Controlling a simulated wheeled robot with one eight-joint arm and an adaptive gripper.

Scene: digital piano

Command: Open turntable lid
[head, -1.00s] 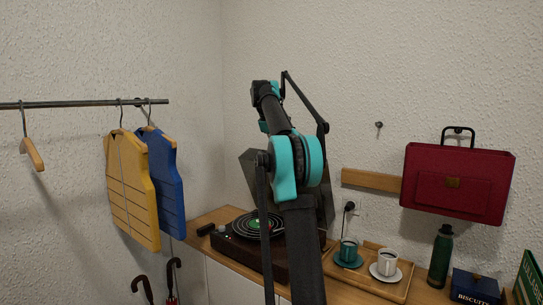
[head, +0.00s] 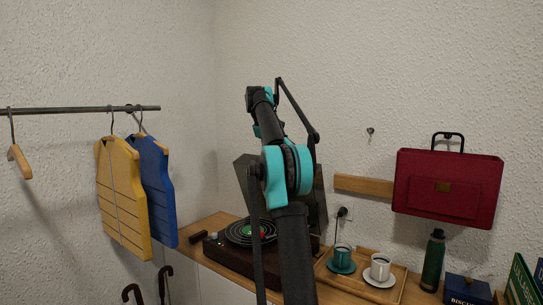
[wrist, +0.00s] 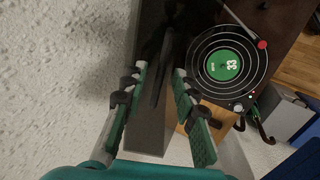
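The turntable (head: 225,256) stands on the wooden cabinet top, with a black record (head: 250,232) and green label on it. The record also shows in the wrist view (wrist: 223,66). The dark turntable lid (head: 243,178) stands raised at the back, partly hidden behind my arm. In the wrist view a dark panel that looks like the lid (wrist: 148,120) runs beneath and between my fingers. My gripper (wrist: 156,78) is open, its fingers well apart with a thin dark piece between them. I cannot tell whether they touch it. In the head view my arm hides the gripper.
A wooden tray (head: 392,290) with a green cup (head: 343,256) and a white cup (head: 380,265) is right of the turntable. A green bottle (head: 433,262) stands farther right. A red briefcase (head: 447,188) hangs on the wall. Vests (head: 122,200) hang at left.

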